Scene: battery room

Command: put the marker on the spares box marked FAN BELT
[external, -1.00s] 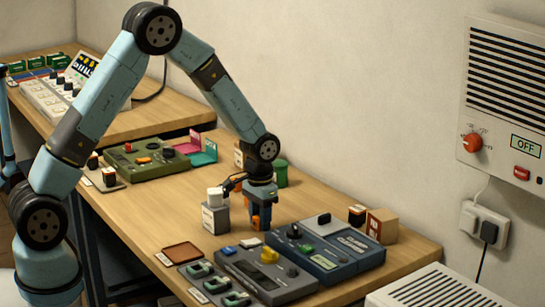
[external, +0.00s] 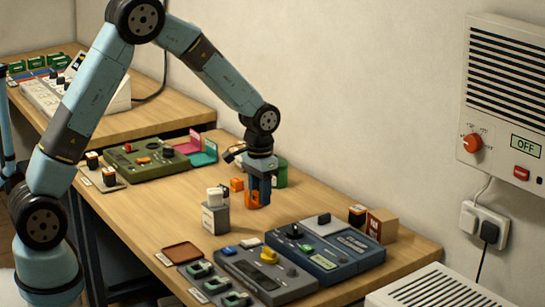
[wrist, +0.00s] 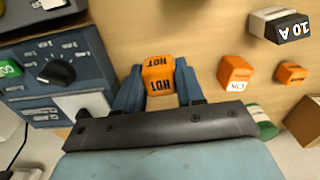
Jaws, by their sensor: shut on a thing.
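My gripper (external: 258,202) is shut on an orange block with HOT in black letters (wrist: 158,80), between its two blue fingers in the wrist view. In the external view the block shows low between the fingers; I cannot tell whether it touches the bench. Another orange block (wrist: 236,72) with a small white label stands apart to its right in the wrist view, with a smaller orange one (wrist: 290,73) beyond it. A brown box (wrist: 304,122) is at the right edge there. Another brown box (external: 381,226) stands at the bench's right end. I cannot read FAN BELT on either.
A grey block with a white top (external: 215,215) stands just left of my gripper. A blue instrument (external: 325,248) and a grey one (external: 265,275) lie in front. A green can (external: 280,173) is close behind.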

